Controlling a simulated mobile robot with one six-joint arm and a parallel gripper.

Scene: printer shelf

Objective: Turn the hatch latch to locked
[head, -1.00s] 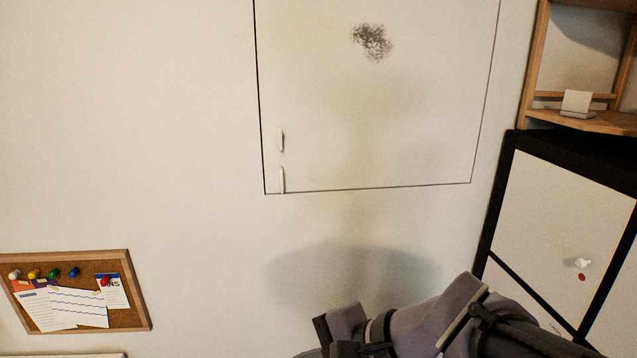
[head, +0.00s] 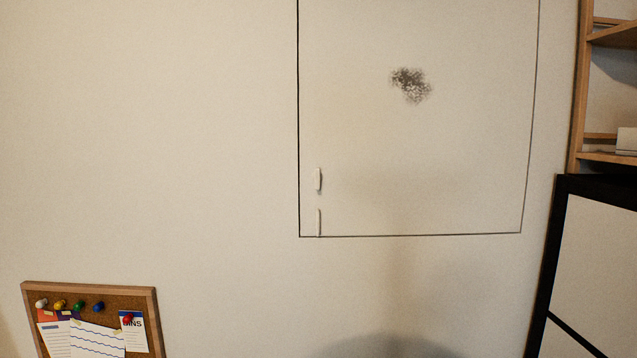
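The hatch (head: 450,160) is a pale panel set flush in the wall, outlined by a thin dark seam, with its top edge out of view. Near its lower left corner is a small white upright piece (head: 318,180), which looks like the latch. A second thin white upright strip (head: 318,222) sits just below it, close to the bottom seam. Both stand roughly vertical and in line with each other. They are too small to tell whether the latch is locked. My gripper is not in view.
A dark speckled smudge (head: 411,85) marks the hatch face. A cork board (head: 153,305) with papers and pins hangs at lower left. A black-framed cabinet (head: 556,260) and wooden shelving (head: 580,90) stand at the right. The wall around the hatch is clear.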

